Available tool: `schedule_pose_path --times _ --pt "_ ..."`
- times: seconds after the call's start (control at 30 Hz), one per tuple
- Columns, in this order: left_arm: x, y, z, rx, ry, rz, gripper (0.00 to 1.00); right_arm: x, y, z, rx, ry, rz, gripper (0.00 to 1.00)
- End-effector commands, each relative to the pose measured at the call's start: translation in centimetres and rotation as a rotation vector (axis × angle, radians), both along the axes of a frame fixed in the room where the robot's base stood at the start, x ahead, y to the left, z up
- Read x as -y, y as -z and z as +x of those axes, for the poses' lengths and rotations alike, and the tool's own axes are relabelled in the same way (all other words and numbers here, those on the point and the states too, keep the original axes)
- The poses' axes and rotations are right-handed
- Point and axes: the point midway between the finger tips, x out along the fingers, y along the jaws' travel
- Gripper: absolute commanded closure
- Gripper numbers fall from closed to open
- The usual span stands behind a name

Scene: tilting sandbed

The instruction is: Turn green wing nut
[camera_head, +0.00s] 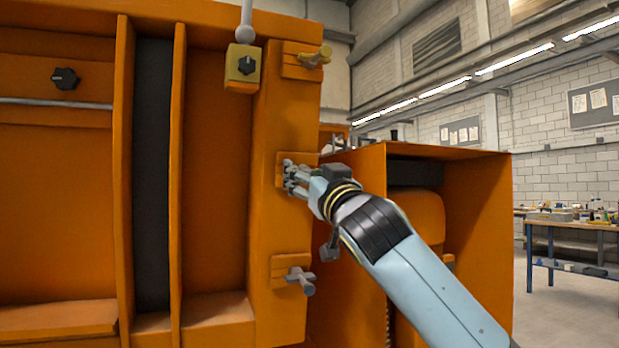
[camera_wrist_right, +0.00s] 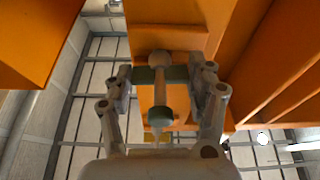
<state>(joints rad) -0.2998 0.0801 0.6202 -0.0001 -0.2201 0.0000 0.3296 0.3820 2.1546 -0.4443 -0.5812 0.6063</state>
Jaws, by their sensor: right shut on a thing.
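The green wing nut (camera_wrist_right: 176,74) shows in the right wrist view, on a pale bolt (camera_wrist_right: 160,88) that stands out from the orange machine. My right gripper (camera_wrist_right: 161,92) has one finger on each side of it and is shut on the wing nut. In the head view my right gripper (camera_head: 290,174) is at the middle fastening on the orange post and hides the nut there. A yellow wing nut (camera_head: 316,57) sits above it and a grey wing nut (camera_head: 299,280) sits below it. My left gripper is in neither view.
The orange machine frame (camera_head: 281,225) fills the left. A yellow box with a black knob (camera_head: 246,66) hangs at the top, under a grey ball-ended lever (camera_head: 246,22). An orange cabinet (camera_head: 462,190) stands behind my right arm. A workbench (camera_head: 572,226) is far right, with open floor before it.

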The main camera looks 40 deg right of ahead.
Motion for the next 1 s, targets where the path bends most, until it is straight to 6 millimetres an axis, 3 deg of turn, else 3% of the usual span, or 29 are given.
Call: schedule_pose_path --times 0.3,0.33,0.5,0.83,1.0 --pt "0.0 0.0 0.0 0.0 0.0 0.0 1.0 0.0 0.4 0.1 -0.009 0.001 0.005 0.76" --pt "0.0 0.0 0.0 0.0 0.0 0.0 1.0 0.0 0.4 0.1 -0.009 0.001 0.005 0.41" --pt "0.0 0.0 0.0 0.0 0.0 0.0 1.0 0.0 0.3 0.1 -0.005 0.001 0.003 0.19" --pt "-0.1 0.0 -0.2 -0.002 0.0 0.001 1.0 -0.1 0.3 -0.3 -0.003 0.0 0.001 0.19" --pt "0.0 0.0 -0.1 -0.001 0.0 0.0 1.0 -0.6 1.3 -2.5 -0.006 -0.001 -0.001 0.19"
